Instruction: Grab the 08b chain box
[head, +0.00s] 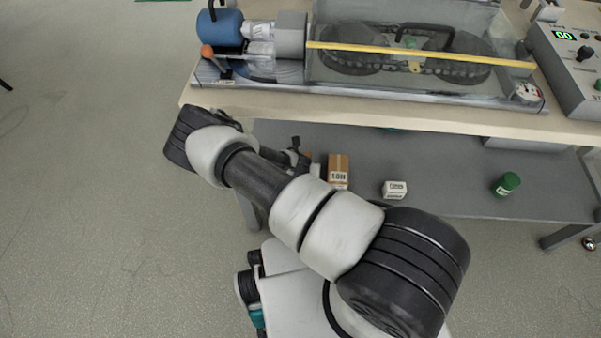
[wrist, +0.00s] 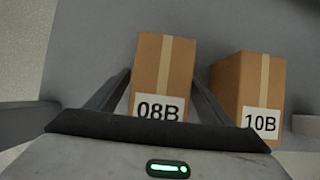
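The 08B chain box (wrist: 165,75) is a brown carton with a pale tape strip and a white 08B label, seen in the wrist view. It stands on the grey shelf. My gripper (wrist: 161,78) is open, with one dark finger along each side of this box. Whether the fingers touch the box is not clear. The box's lower part is hidden behind the gripper body. In the head view, my arm hides most of this area, and my gripper (head: 297,157) shows only in part at the shelf's left end.
A similar 10B box (wrist: 248,85) stands close to the right; it also shows in the head view (head: 338,170). Farther right on the shelf (head: 450,170) are a white box (head: 395,190) and a green jar (head: 506,184). The tabletop (head: 400,112) with a machine overhangs the shelf.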

